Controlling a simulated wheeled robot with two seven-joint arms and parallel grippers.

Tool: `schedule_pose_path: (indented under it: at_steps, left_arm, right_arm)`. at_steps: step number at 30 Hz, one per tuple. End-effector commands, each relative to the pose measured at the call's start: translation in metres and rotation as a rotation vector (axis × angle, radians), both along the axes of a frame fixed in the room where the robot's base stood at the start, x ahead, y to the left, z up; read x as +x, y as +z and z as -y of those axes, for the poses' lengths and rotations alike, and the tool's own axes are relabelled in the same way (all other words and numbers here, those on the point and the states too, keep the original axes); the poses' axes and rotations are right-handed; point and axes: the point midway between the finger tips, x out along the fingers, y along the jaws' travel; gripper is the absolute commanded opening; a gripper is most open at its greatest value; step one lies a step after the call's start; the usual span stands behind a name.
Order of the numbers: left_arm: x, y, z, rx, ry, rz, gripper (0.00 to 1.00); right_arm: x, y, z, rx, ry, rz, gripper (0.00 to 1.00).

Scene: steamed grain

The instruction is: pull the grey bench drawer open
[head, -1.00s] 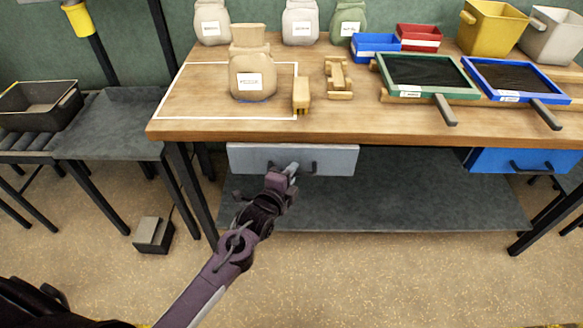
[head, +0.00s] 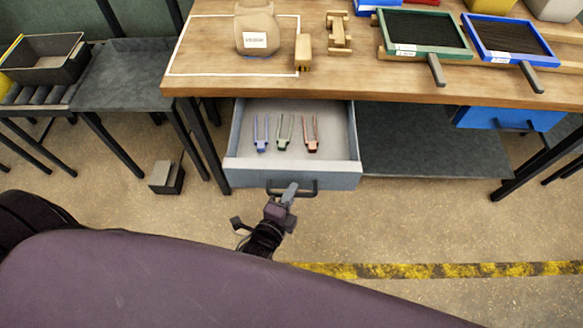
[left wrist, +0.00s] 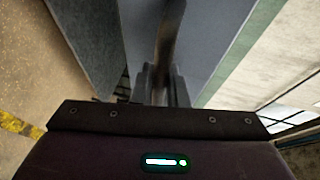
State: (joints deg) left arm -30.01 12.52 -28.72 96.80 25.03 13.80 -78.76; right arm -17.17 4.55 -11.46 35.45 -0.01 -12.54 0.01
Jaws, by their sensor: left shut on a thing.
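The grey bench drawer (head: 240,174) stands well out from under the wooden bench in the head view, its inside visible. Three clip-like tools lie in it: a blue one (head: 262,134), a green one (head: 285,134) and a red one (head: 311,134). My left gripper (head: 291,189) is shut on the drawer's dark handle (head: 308,188) at the middle of the front. In the left wrist view the handle (left wrist: 168,38) runs between the fingers (left wrist: 163,85), against the grey drawer front (left wrist: 205,30). My right gripper is not seen.
On the bench top (head: 400,86) are a sack (head: 257,30), wooden pieces (head: 303,52), a green-framed sieve (head: 425,35) and a blue-framed sieve (head: 510,38). A shut blue drawer (head: 490,117) is at right. A small grey box (head: 167,178) sits on the floor at left.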

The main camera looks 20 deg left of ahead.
Motion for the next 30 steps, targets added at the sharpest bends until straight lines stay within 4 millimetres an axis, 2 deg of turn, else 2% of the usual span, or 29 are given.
schedule_pose_path:
  at_steps: [3, 7, 21, 22, 26, 27, 30]
  left_arm:
    - [-0.016, 0.001, 0.004, 0.001, -0.001, -0.004, 0.00]
    - [-0.024, 0.000, 0.007, 0.000, 0.000, -0.002, 0.00]
    - [-0.029, -0.001, 0.008, 0.000, 0.001, -0.001, 0.00]
    - [-0.029, -0.001, 0.008, 0.000, 0.001, -0.001, 0.14]
    - [-0.028, -0.001, 0.008, 0.000, 0.001, -0.001, 0.31]
    - [-0.028, -0.001, 0.008, 0.000, 0.001, -0.001, 0.34]
    - [-0.028, 0.000, 0.008, 0.000, 0.000, 0.000, 0.34]
  right_arm:
    - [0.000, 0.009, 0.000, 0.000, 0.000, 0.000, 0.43]
    - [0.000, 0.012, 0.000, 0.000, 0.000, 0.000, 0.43]
    - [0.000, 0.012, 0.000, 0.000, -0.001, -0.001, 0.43]
    - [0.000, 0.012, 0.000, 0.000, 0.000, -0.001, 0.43]
    - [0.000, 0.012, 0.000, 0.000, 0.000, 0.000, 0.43]
    - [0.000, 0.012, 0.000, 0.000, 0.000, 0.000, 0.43]
    - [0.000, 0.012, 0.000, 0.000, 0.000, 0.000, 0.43]
